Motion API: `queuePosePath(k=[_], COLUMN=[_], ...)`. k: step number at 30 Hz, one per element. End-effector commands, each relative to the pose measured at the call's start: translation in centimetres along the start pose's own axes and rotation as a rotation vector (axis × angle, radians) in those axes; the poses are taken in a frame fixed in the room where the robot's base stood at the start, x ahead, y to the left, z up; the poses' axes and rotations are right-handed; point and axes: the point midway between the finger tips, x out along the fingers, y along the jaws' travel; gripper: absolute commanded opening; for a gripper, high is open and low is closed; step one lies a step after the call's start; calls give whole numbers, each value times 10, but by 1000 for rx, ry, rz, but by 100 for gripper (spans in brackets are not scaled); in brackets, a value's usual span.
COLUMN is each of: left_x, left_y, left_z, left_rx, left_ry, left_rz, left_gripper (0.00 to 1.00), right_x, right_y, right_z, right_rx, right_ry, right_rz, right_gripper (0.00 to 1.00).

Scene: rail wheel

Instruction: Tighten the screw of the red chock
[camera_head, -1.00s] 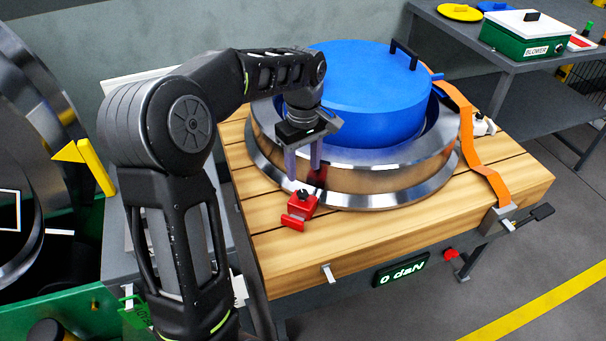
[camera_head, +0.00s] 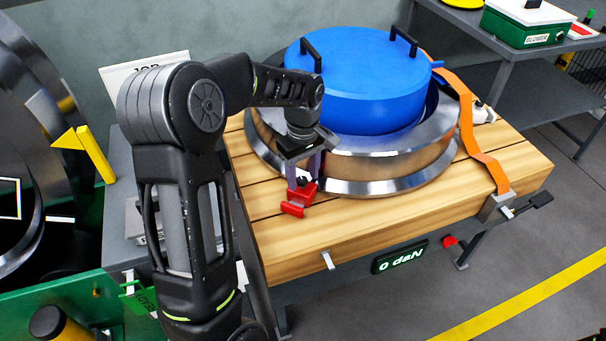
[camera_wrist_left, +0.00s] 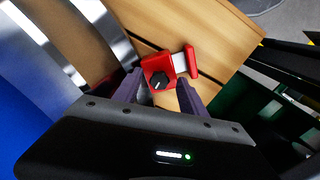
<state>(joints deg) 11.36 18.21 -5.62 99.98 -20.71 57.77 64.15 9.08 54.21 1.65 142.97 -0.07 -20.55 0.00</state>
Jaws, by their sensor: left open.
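The red chock (camera_head: 299,199) sits on the wooden table top against the front left of the steel rail wheel (camera_head: 390,165). Its black screw knob (camera_wrist_left: 159,81) shows on top of the chock in the left wrist view, where the chock body (camera_wrist_left: 181,66) also shows. My left gripper (camera_head: 304,178) points down over the chock, and its fingers partly hide it. In the left wrist view the two purple fingers (camera_wrist_left: 158,88) are apart, one on each side of the knob; I cannot tell whether they touch it. My right gripper is not in view.
A blue cover (camera_head: 365,80) with black handles sits in the wheel. An orange strap (camera_head: 468,130) runs down the table's right side. A display (camera_head: 400,256) on the table front reads "0 daN". A green blower box (camera_head: 528,27) stands on the grey bench.

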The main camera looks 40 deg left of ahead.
Motion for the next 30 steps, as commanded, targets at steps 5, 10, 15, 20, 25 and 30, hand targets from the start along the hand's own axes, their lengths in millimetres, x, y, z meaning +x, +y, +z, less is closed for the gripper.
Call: queuePosePath(k=[5, 10, 15, 20, 25, 30], left_x=[3, 2, 2, 2, 2, 2], left_y=[0, 0, 0, 0, 0, 0], left_z=[0, 0, 0, 0, 0, 0], left_rx=[0, 0, 0, 0, 0, 0], left_ry=[1, 1, 1, 1, 1, 1], left_rz=[1, 1, 1, 1, 1, 1], left_gripper=[49, 45, 31, 18, 4, 0], right_x=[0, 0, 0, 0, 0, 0], right_y=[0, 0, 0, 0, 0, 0], right_z=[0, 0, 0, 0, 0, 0], right_rx=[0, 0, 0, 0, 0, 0], right_ry=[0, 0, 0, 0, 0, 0], right_rz=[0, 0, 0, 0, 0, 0], right_gripper=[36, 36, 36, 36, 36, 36])
